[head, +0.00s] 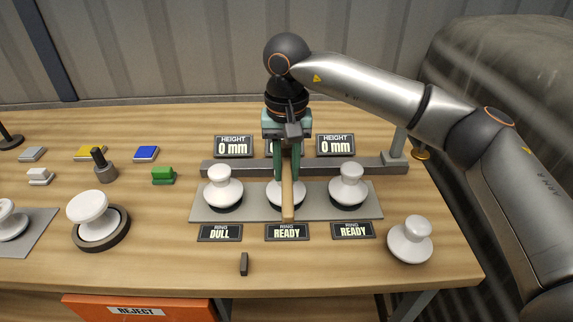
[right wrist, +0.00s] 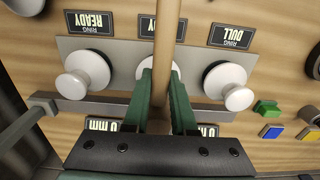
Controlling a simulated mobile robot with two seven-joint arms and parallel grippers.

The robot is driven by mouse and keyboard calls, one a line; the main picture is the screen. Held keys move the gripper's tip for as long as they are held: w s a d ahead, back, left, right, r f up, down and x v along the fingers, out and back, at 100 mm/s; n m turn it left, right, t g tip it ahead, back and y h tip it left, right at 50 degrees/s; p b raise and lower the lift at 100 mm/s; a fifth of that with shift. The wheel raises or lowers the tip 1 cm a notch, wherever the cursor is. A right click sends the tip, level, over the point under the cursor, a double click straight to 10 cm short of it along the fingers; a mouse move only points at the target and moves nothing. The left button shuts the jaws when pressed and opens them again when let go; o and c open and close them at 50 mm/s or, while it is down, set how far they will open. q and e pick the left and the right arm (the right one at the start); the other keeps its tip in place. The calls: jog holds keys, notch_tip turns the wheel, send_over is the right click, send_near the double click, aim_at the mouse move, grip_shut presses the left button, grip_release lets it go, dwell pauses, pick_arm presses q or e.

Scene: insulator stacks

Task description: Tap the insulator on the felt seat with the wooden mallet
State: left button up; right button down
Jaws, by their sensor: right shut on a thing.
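My right gripper (head: 287,178) points down over the middle of the grey plate and is shut on a light wooden rod, the wooden mallet (head: 288,205). The mallet also shows between the green fingers in the right wrist view (right wrist: 167,35). I cannot make out its head. A white insulator (head: 285,191) stands behind the rod, partly hidden by it and the fingers. Another white insulator (head: 88,205) sits tilted on a dark round seat (head: 103,240) at the left, perhaps the felt seat. My left gripper is not in view.
White insulators (head: 222,186) (head: 347,184) stand either side on the grey plate (head: 253,213), before a grey rail (head: 385,166). Signs read DULL (head: 219,233) and READY (head: 287,232). A loose insulator (head: 410,240) stands right. Coloured blocks lie left; an orange REJECT bin (head: 190,310) is below.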

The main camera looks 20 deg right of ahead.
jog(key=shift+f, duration=0.45)
jog(key=shift+r+p, duration=2.2)
jog(key=shift+r, duration=1)
